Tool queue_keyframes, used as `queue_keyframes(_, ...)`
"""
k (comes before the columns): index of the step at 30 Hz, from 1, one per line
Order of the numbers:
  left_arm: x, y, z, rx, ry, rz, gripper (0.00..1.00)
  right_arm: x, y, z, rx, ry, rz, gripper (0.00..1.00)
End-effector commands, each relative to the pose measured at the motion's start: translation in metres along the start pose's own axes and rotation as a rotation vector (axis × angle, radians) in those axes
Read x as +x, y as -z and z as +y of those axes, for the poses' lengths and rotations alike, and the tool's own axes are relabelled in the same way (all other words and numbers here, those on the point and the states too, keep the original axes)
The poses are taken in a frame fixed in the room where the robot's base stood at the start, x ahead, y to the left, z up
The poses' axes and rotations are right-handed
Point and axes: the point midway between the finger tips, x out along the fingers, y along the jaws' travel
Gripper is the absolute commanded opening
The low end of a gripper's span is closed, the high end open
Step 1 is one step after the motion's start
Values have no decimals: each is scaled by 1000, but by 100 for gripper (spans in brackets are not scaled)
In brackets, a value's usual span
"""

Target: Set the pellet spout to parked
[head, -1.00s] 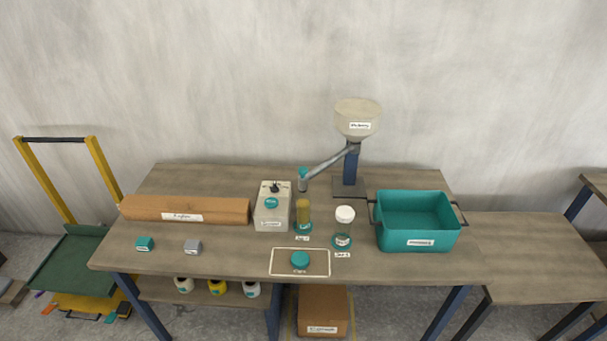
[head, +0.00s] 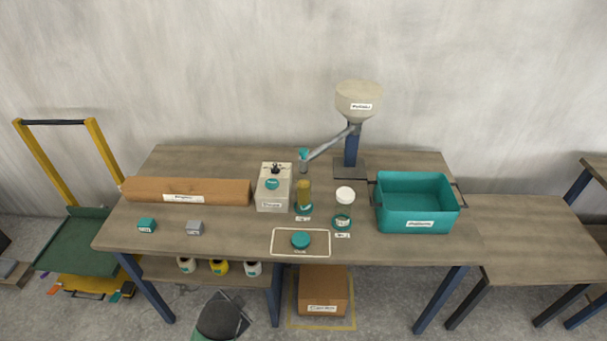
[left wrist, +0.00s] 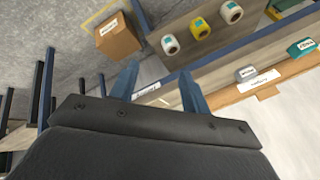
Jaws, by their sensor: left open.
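The pellet spout (head: 328,146) is a grey tube angling down to the left from the post (head: 352,150) under the beige hopper (head: 358,100). Its outlet end, with a teal piece on top (head: 303,154), is above a jar of yellowish pellets (head: 304,196). My left gripper (left wrist: 158,88) shows in the left wrist view with two blue fingers apart and nothing between them. It is away from the spout, which that view does not show. A dark rounded part at the bottom of the head view (head: 222,316) seems to be mine. My right gripper is not in view.
A grey control box (head: 273,200) stands left of the pellet jar. A second jar with a white top (head: 344,196) and a teal bin (head: 417,215) are to the right. A teal disc (head: 300,240) lies in front on an outlined pad.

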Motion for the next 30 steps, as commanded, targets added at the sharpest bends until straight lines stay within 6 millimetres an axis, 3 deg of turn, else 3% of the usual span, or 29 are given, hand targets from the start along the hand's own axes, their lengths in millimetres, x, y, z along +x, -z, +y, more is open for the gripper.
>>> queue_keyframes(8, 13, 80, -40, 404, 191, 73, 47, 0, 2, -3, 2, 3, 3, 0)
queue_keyframes(16, 25, 198, -86, 1015, 513, 63, 47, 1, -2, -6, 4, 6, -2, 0)
queue_keyframes(24, 17, 319, -121, 1618, 881, -102, 47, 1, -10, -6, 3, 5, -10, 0)
queue_keyframes(30, 4, 387, -133, 1952, 1104, -292, 47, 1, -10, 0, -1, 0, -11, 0)
